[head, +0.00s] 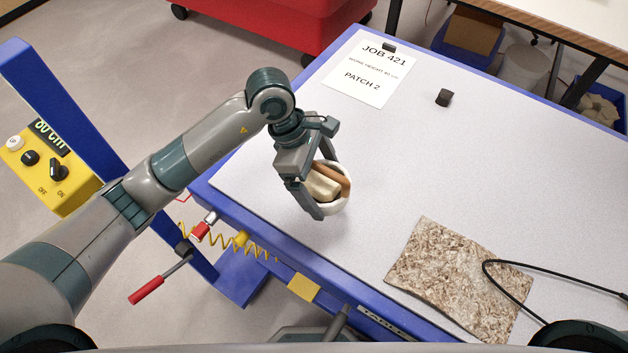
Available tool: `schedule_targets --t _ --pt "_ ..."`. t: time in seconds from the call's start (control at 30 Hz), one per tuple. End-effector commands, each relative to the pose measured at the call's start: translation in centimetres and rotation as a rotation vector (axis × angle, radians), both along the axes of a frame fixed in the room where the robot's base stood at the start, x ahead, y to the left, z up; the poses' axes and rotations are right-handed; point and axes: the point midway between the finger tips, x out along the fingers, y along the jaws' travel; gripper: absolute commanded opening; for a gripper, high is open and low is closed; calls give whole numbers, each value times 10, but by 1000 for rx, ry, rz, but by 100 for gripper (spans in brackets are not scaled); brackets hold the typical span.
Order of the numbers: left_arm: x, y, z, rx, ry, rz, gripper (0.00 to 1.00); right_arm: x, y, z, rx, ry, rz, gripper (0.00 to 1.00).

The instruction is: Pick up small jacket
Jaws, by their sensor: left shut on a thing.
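The small jacket (345,188) looks like a round white shell with a cream lump and a brown strip across it. It is at the near left part of the table top. My left gripper (326,187) reaches down over it, with one finger on its near left side and the other at its far side, shut on it. The fingers hide part of its rim. I cannot tell whether it touches the table or hangs just above it. My right gripper is out of view.
The pale table top (470,165) has a blue edge. A job sheet (368,70) and a small black block (444,97) lie toward the back. A mottled brown slab (445,272) with a black cable (510,262) over it lies front right. The middle is clear.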

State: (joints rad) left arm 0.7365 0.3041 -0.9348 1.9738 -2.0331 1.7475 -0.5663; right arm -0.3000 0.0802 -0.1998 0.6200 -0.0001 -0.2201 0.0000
Motion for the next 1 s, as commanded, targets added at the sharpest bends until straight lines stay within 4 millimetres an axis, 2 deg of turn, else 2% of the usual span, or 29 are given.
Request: schedule_targets --t 0.03,0.2,0.4,0.63,1.0 --pt "-8 -7 4 -6 -6 -7 42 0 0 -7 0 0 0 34" --pt "-33 -23 23 -7 -5 -7 42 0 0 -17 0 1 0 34" --pt "-53 -36 38 -5 -3 -3 42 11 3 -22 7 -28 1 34" --pt "-64 -42 46 -4 -2 -1 42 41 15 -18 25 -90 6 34" --pt "-65 -42 47 -4 -1 0 42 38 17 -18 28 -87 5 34"
